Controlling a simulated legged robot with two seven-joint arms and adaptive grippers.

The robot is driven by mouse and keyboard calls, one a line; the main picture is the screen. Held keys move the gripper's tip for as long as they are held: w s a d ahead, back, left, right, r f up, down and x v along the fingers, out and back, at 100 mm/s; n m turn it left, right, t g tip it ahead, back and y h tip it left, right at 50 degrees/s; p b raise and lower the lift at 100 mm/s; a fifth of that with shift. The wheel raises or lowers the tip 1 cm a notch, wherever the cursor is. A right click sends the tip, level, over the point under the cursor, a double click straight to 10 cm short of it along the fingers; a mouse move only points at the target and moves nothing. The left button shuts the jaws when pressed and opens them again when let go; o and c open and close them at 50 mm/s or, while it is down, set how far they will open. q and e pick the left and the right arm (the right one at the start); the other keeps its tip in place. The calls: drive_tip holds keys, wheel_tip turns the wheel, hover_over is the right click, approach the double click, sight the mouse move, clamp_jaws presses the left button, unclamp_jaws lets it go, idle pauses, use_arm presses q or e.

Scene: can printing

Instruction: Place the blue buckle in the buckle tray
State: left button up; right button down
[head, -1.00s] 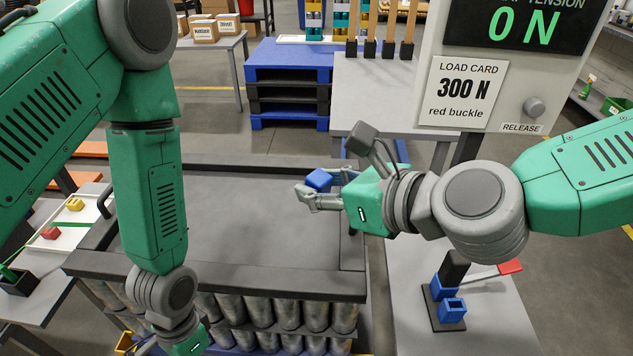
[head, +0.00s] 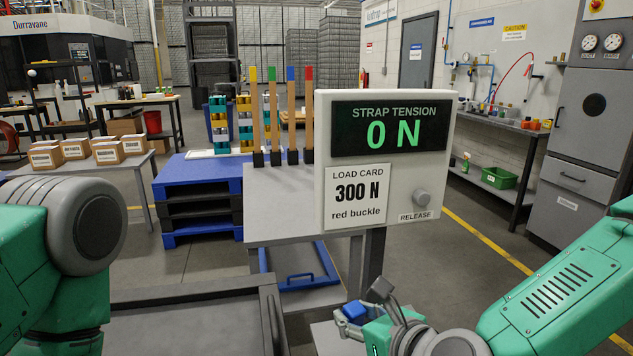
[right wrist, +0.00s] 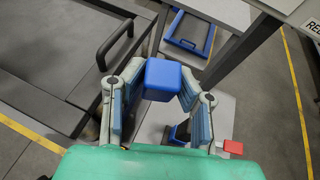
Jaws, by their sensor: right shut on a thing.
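The blue buckle (head: 354,310) is a small blue block held by my right gripper (head: 358,318) at the bottom of the head view. In the right wrist view the same buckle (right wrist: 162,79) sits between the two fingers of my right gripper (right wrist: 160,92), which are shut on it, clear of the surfaces below. My left gripper is out of view; only my left arm's upper part shows at the left.
A tension display (head: 388,135) with a load card (head: 356,199) reading 300 N, red buckle, stands before me. A grey table (head: 283,222) is behind it. Blue and black pallets (head: 198,207) stand at left. A dark grey slab with a handle (right wrist: 60,70) lies left of the right gripper.

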drive_tip(key=s+d+f+m+t+h, duration=0.1)
drive_tip(key=d+f+m+h, duration=0.2)
drive_tip(key=d, duration=0.5)
drive_tip(key=d+f+m+t+h, duration=0.1)
drive_tip(key=d+f+m+h, duration=0.2)
drive_tip(key=d, duration=0.6)
drive_tip(key=shift+s+d+h, duration=0.25)
drive_tip(key=shift+s+h, duration=0.05)
drive_tip(key=shift+s, duration=0.1)
drive_tip(key=shift+f, duration=0.1)
